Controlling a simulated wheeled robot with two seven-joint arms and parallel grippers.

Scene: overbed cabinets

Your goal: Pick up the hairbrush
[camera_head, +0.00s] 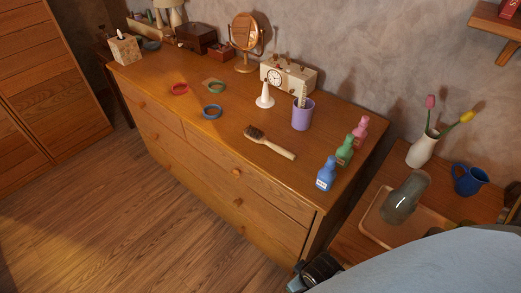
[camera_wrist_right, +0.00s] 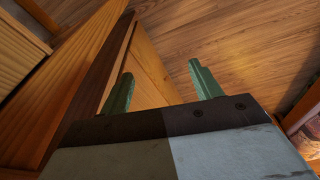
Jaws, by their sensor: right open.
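The hairbrush (camera_head: 272,144) lies on the wooden dresser top (camera_head: 225,135), near its front edge. Its dark bristled head is at the left and its pale wooden handle runs toward the lower right. In the right wrist view, my right gripper (camera_wrist_right: 160,76) is open, with two green fingers apart and nothing between them. It is beside the dresser's wooden side, with the floor beyond. The hairbrush is not seen in that view. In the head view, my right arm comes in from the lower right and ends low by the dresser's near right corner. My left gripper is not in view.
A purple cup (camera_head: 303,115), white cone (camera_head: 265,97) and blue bottle (camera_head: 326,174) stand near the brush. Green (camera_head: 345,150) and pink (camera_head: 360,131) bottles stand farther right. A side table holds a grey vase (camera_head: 405,198) and blue mug (camera_head: 469,180).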

